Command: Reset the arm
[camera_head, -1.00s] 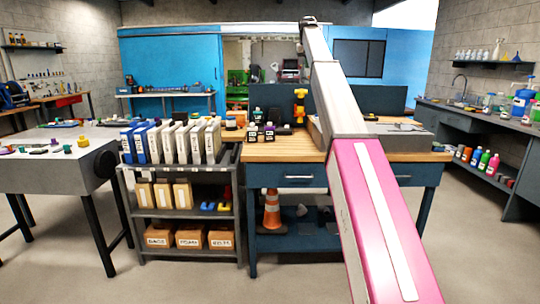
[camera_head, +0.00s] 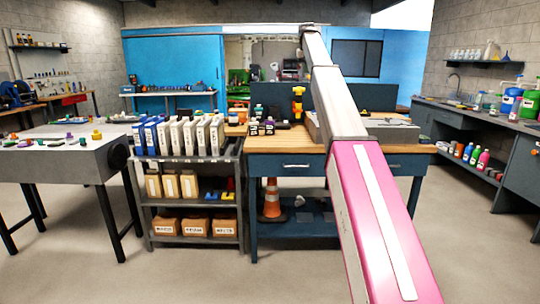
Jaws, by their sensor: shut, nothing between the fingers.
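My arm (camera_head: 366,185) rises from the bottom right in front of the workbench, its near link pink with a white stripe and its farther links white and grey. Its far end (camera_head: 309,32) reaches the top of the picture, in front of the blue wall. My gripper cannot be made out there; it is hidden behind the arm's end or out of the picture. I see nothing being carried.
A wood-topped blue workbench (camera_head: 286,168) stands ahead, with an orange cone (camera_head: 271,199) on its lower shelf. A grey cart (camera_head: 194,240) of binders and boxes stands beside it. A grey table (camera_head: 60,160) is at left, a counter (camera_head: 470,124) at right. The near floor is clear.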

